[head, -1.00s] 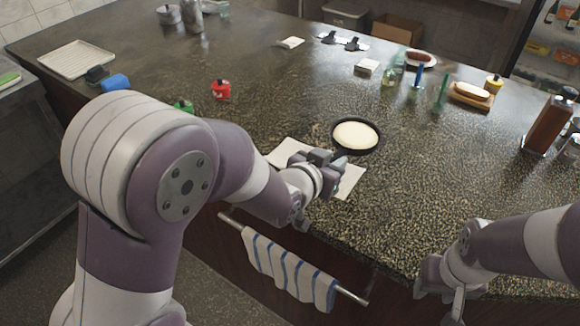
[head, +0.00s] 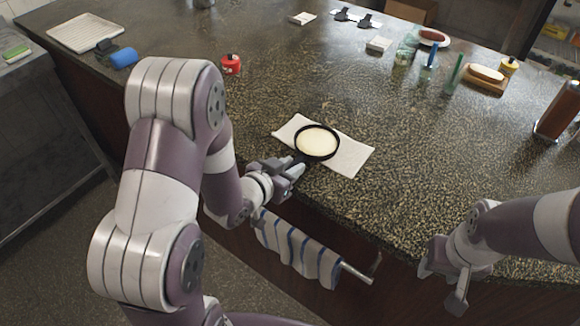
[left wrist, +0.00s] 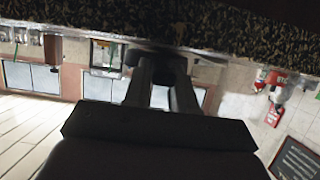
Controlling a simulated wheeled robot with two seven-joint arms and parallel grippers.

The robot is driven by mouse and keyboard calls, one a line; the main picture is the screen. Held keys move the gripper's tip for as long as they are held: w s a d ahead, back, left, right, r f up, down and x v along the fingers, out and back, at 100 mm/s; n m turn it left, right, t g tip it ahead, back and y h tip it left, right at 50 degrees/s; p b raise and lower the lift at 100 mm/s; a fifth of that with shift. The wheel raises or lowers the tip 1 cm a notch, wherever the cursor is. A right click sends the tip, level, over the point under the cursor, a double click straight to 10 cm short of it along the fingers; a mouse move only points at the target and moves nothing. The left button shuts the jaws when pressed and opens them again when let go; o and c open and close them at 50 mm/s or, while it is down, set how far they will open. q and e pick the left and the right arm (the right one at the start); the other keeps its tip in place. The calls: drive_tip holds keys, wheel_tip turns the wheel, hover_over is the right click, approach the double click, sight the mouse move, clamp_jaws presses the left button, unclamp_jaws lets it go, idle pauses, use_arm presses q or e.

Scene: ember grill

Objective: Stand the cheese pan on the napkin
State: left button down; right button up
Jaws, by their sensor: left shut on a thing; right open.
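The cheese pan (head: 317,142) is a round black pan with a pale, creamy filling. In the head view it is over the middle of the white napkin (head: 349,158), covering part of it; whether it touches the cloth I cannot tell. My left gripper (head: 296,170) is at the counter's front edge, shut on the pan's handle, which is mostly hidden by the fingers. The left wrist view shows the fingers (left wrist: 163,75) close under a dark speckled edge; the pan is not clear there. My right gripper (head: 447,283) is open and empty, at the lower right in front of the counter.
A striped towel (head: 297,250) hangs on a rail below the front edge. A red tin (head: 231,64) stands to the back left. Bottles, a board with a bun (head: 486,75) and a brown block (head: 559,110) stand to the right. The counter right of the napkin is clear.

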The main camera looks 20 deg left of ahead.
use_arm(q)
drive_tip(key=shift+f+b, duration=0.5)
drive_tip(key=shift+f, duration=0.1)
drive_tip(key=c, duration=1.3)
unclamp_jaws()
drive_tip(key=o, duration=0.4)
